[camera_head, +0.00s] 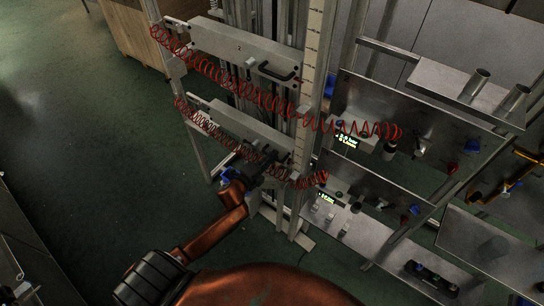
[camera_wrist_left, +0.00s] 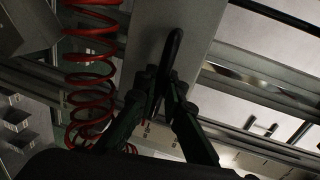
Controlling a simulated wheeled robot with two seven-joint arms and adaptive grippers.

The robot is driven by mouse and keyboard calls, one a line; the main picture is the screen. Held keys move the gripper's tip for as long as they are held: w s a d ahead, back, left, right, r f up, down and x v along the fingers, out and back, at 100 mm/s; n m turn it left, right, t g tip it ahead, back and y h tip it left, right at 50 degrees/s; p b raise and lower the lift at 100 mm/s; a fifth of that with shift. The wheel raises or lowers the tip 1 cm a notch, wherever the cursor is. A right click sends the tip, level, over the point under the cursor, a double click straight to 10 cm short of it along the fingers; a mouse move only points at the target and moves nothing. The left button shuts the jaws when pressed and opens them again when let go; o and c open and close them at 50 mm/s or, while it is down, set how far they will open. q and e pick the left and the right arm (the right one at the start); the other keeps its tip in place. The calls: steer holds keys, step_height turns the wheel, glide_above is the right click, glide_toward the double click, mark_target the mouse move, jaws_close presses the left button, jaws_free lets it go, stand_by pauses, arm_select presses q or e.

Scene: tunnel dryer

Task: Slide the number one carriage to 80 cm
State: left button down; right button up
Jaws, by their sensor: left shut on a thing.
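The lower grey carriage (camera_head: 245,122) is a long box on the upright frame, below a like carriage marked 2; I cannot read a number on the lower one. My left gripper (camera_head: 268,168) is at its right end. In the left wrist view the gripper (camera_wrist_left: 160,95) is shut on a black bar handle (camera_wrist_left: 173,48) on the grey face of the carriage (camera_wrist_left: 150,25). A pale vertical scale (camera_head: 313,50) stands right of the carriages; its figures are too small to read. My right gripper is not in view.
The upper carriage (camera_head: 235,45) has its own black handle (camera_head: 280,73). Red coiled hoses (camera_head: 225,77) run across both carriages, and one hangs close to my left gripper (camera_wrist_left: 90,75). Lit displays (camera_head: 346,140) and metal shelves (camera_head: 440,90) stand at right. Green floor at left is open.

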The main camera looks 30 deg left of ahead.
arm_select(q)
step_height(320, 180, down, 10)
steer(key=b, duration=0.3)
steer(key=shift+s+b, duration=0.2)
steer(key=shift+b, duration=0.15)
steer(key=shift+f, duration=0.1)
steer(key=c, duration=2.3)
jaws_free()
steer(key=shift+c, duration=0.2)
steer(key=o, duration=0.3)
steer(key=shift+w, duration=0.1)
steer(key=shift+r, duration=0.3)
steer(key=v, duration=1.2)
